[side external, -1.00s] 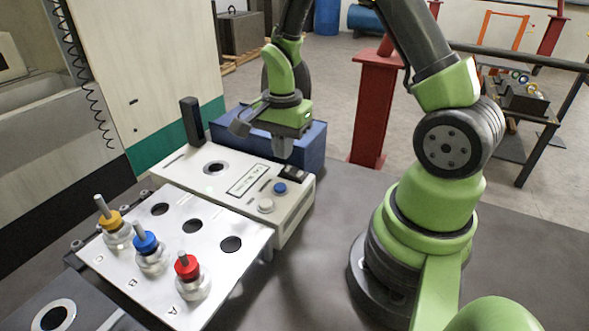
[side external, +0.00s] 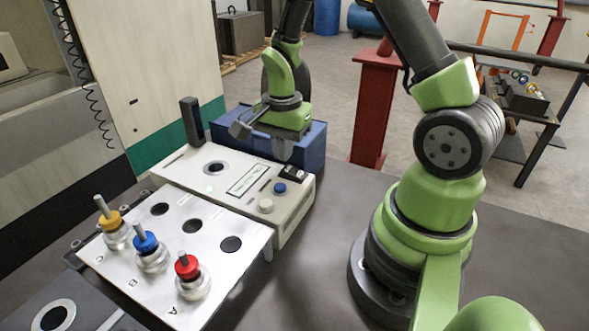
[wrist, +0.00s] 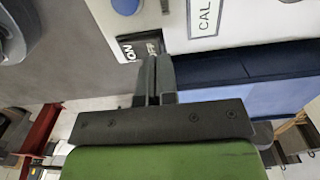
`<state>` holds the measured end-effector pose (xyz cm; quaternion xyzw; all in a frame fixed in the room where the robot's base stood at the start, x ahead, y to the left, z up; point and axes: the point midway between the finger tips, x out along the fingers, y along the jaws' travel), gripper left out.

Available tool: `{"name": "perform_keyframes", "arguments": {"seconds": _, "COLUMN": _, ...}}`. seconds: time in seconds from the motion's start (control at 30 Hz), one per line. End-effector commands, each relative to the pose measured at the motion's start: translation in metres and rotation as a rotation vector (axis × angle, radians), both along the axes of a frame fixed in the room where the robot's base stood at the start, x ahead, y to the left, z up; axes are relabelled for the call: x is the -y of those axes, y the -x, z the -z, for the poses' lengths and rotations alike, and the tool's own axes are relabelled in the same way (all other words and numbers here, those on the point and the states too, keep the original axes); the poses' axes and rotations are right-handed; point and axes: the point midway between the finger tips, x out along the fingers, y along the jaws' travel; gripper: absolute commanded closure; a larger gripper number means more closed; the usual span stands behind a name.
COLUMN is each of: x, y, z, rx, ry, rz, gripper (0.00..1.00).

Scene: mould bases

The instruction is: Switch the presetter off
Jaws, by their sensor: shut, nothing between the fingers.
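In the wrist view, the switch (wrist: 128,50) shows the letters ON, and the panel (wrist: 205,15) reads CAL. My gripper (side external: 283,153) is shut and empty, just above and beside the switch. In the wrist view, its fingertips (wrist: 153,62) overlap part of the switch; I cannot tell whether they touch it.
A white plate (side external: 215,275) with round holes holds yellow, blue and red-collared tool holders in front of the presetter. A dark post (side external: 192,121) stands at its back left. A blue box (side external: 308,148) lies behind.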

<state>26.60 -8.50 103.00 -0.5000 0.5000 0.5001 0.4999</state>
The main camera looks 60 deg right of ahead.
Motion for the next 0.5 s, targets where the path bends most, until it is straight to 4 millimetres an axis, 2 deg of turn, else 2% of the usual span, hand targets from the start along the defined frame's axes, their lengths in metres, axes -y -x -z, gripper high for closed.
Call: {"name": "perform_keyframes", "arguments": {"seconds": 0.5, "x": -0.0001, "y": 0.0001, "z": 0.0081, "rx": -0.001, "ry": 0.0, "rz": 0.0, "gripper": 1.0}}
